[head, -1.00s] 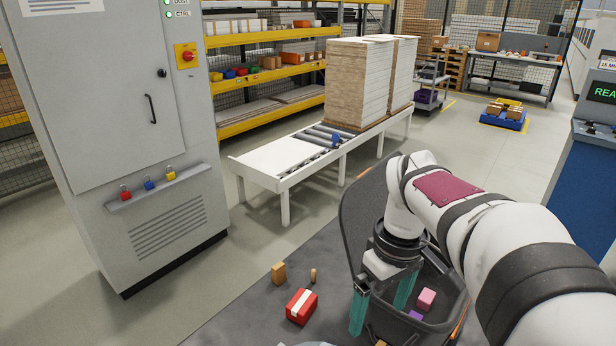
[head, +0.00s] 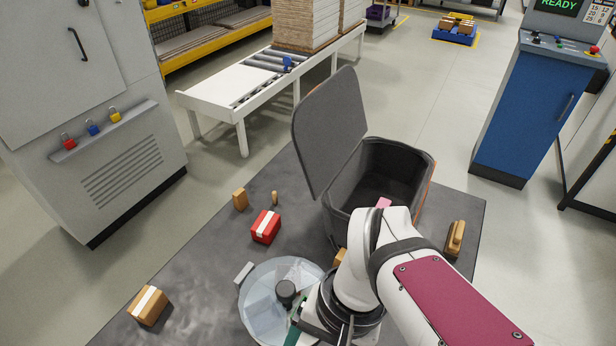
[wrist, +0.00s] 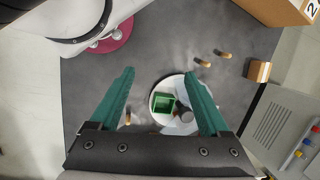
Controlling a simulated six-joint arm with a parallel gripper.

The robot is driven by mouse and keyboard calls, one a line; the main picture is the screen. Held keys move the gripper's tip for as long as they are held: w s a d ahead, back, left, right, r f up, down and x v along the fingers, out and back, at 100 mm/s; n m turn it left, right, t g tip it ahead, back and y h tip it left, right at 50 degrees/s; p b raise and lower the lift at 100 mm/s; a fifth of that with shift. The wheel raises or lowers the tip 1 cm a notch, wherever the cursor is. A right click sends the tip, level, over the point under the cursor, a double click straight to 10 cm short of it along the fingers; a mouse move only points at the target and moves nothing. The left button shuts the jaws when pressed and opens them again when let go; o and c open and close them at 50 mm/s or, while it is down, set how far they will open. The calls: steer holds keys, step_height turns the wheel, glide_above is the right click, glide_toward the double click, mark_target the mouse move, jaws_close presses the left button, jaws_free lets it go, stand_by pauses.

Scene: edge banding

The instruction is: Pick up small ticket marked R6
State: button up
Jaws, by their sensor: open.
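I cannot make out a small ticket marked R6 in either view. My gripper (wrist: 159,73) is open, with its two teal fingers wide apart and nothing between the tips. In the head view it is mostly hidden behind my arm at the bottom, by a round clear dish (head: 262,312). The dish also shows in the wrist view beyond the fingers. It holds a green open box (wrist: 163,103) and a dark grey round piece (wrist: 183,114).
A grey bin (head: 345,205) with raised lid stands behind my arm, a pink block (head: 383,203) at it. A red box (head: 265,227), a brown box (head: 148,306) and a wooden block (head: 240,200) lie on the dark mat (head: 205,265). A cabinet (head: 125,165) stands left.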

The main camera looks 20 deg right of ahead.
steer(key=w+d+f+m+t+y, duration=0.1)
steer(key=w+d+f+m+y, duration=0.2)
steer(key=w+d+m+y, duration=0.35)
steer(key=m+t, duration=1)
steer(key=m, duration=0.4)
glide_toward(341, 258)
steer(key=shift+n, duration=0.25)
steer(key=x, duration=0.3)
steer(key=f+x, duration=0.1)
steer(key=x, duration=0.3)
steer(key=d+x, duration=0.1)
steer(key=x, duration=0.3)
steer(key=shift+w+f, duration=0.15)
steer(key=shift+f, duration=0.1)
jaws_close()
